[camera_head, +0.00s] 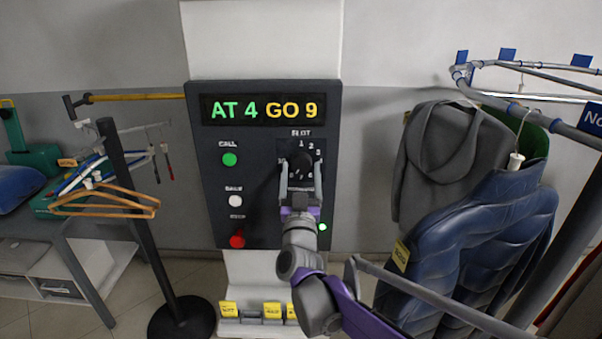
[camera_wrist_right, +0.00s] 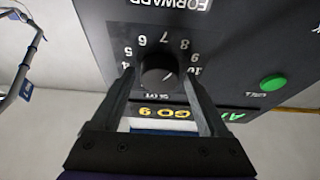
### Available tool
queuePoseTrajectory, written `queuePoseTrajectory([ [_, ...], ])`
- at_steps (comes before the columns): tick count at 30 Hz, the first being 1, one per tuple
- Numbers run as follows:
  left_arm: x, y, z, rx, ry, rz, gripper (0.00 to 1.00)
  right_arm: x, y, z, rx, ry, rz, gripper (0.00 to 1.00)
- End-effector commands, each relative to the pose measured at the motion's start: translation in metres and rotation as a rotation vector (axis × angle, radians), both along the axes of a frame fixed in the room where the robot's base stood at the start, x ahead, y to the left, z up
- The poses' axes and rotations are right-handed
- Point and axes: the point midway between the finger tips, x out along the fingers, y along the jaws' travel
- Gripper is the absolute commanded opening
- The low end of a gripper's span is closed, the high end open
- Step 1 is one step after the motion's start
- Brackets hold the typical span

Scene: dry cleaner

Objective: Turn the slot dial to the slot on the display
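The dark slot dial (camera_wrist_right: 158,76) sits on the control panel (camera_head: 262,222) in a ring of numbers. The wrist view shows it upside down, with a small light mark on the right side of its face; I cannot tell exactly which number it marks. The display (camera_head: 264,110) reads "AT 4 GO 9"; its "GO 9" part shows in the wrist view (camera_wrist_right: 172,113). My right gripper (camera_head: 300,168) is at the dial. Its fingers (camera_wrist_right: 159,78) are open, one on each side of the dial, with a narrow gap visible. My left gripper is out of view.
Green (camera_head: 230,159), white (camera_head: 235,201) and red (camera_head: 237,241) buttons line the panel's left side. A hanger stand (camera_head: 145,210) stands left. Garments (camera_head: 470,240) hang from a rail close to the right arm. Yellow tags (camera_head: 272,310) sit below the panel.

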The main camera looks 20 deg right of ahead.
Motion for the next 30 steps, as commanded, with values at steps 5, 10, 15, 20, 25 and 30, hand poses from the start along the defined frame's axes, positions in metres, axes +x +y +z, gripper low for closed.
queuePoseTrajectory([
  [5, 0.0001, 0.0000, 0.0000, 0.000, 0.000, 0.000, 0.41, -0.0001, 0.0000, 0.0001, 0.000, 0.000, 0.000, 0.43],
  [10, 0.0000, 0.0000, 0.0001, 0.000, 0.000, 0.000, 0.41, -0.0002, 0.0000, 0.0001, 0.000, 0.000, 0.000, 0.13],
  [15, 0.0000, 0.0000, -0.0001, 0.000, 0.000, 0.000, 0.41, -0.0001, 0.0002, 0.0001, 0.005, -0.001, 0.000, 0.07],
  [20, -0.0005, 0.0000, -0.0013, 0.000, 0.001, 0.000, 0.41, 0.0001, 0.0009, -0.0003, 0.044, -0.013, 0.000, 0.07],
  [25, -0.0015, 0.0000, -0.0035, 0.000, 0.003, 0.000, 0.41, 0.0005, 0.0027, -0.0004, 0.132, -0.038, 0.002, 0.07],
  [30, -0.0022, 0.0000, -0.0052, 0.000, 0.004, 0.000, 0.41, 0.0009, 0.0037, 0.0002, 0.247, -0.071, 0.001, 0.07],
])
